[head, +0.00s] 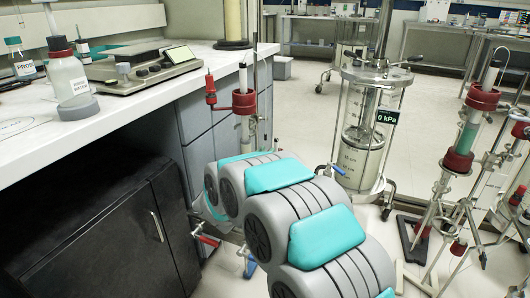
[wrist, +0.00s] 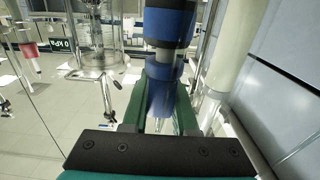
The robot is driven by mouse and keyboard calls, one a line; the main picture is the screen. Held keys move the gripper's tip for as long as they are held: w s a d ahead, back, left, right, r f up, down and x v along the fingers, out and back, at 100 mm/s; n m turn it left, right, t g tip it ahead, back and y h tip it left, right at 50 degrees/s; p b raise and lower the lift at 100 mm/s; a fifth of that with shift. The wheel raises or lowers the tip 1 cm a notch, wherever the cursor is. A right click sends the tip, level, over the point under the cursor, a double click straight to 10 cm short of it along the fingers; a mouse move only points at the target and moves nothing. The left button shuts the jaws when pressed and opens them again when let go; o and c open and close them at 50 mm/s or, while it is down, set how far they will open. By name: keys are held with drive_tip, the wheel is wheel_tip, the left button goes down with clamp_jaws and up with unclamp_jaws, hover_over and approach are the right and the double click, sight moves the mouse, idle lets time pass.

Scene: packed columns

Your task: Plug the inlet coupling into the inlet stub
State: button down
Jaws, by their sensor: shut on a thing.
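My gripper (wrist: 162,108) shows in the wrist view, its two green fingers shut on a blue, round coupling (wrist: 160,97). A larger blue fitting (wrist: 170,22) with a dark band is in line with it, higher in the picture. A short metallic section (wrist: 165,57) shows between the two blue parts. I cannot tell whether this section is the inlet stub, nor whether the coupling is seated on it. In the head view my grey and teal arm hides the gripper and coupling.
A pale column (wrist: 236,45) stands close on the right in the wrist view. The head view shows a bench (head: 110,112) at left, a red-clamped column (head: 243,104), a glass vessel (head: 366,130) with a 0 kPa display, and tripod stands at right. Open floor lies behind.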

drive_tip(key=shift+f, duration=0.2)
drive_tip(key=c, duration=0.6)
unclamp_jaws()
drive_tip(key=v, duration=0.7)
drive_tip(key=shift+s+a+b, duration=0.15)
drive_tip(key=shift+s+b, duration=0.2)
